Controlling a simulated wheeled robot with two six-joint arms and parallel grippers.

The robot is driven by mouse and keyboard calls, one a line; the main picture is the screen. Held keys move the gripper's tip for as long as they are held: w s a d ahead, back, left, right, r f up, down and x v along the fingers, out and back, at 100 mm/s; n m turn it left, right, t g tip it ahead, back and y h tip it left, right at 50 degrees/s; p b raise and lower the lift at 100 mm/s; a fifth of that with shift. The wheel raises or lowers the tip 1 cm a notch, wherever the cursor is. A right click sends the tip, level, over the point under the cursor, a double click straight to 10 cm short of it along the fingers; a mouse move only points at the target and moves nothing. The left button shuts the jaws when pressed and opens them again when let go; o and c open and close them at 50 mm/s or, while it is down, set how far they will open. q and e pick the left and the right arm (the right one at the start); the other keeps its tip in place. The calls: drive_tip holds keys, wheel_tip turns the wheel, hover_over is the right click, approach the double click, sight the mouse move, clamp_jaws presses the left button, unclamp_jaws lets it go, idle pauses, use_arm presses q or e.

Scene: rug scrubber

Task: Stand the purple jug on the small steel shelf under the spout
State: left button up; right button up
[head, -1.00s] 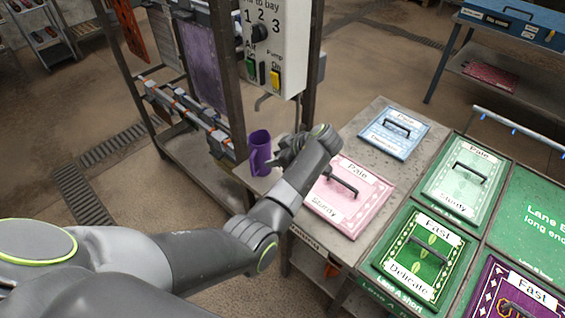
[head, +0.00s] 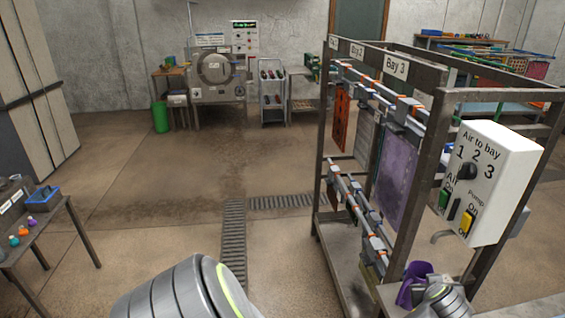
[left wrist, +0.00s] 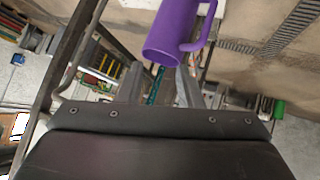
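The purple jug (head: 415,283) is at the bottom right of the head view, beside my left gripper (head: 440,300), which partly covers it. In the left wrist view the jug (left wrist: 174,32) lies just past the fingertips of my left gripper (left wrist: 158,82), its handle to the right. The fingers stand apart with a gap between them, and I see no clear grip on the jug. My right gripper is out of view.
The dark steel bay rack (head: 327,150) with hanging rugs stands left of the control box, close to the jug. A small side table (head: 45,215) with coloured bottles is at the left. The floor between has drain grates (head: 233,240) and is otherwise open.

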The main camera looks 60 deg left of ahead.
use_arm(q)
drive_tip(key=s+a+f+m+h, duration=0.1)
drive_tip(key=s+f+m, duration=0.2)
drive_tip(key=s+f, duration=0.45)
drive_tip(key=s+f+m+g+h, duration=0.15)
drive_tip(key=s+f, duration=0.25)
drive_tip(key=f, duration=0.7)
drive_tip(key=s+a+f+m+h, duration=0.1)
drive_tip(key=s+f+m, duration=0.4)
drive_tip(key=f, duration=0.4)
drive_tip(key=s+a+f+g, duration=0.1)
drive_tip(key=s+f, duration=0.5)
drive_tip(key=s, duration=0.6)
drive_tip(key=s+f+g, duration=0.2)
drive_tip(key=s+f, duration=0.3)
drive_tip(key=s, duration=0.7)
drive_tip(key=s+a+f+g+h, duration=0.1)
drive_tip(key=s+f, duration=0.5)
drive_tip(key=s, duration=0.7)
drive_tip(key=shift+a+f+m+g, duration=0.35)
drive_tip(key=shift+m+g, duration=0.1)
drive_tip(key=shift+g, duration=0.3)
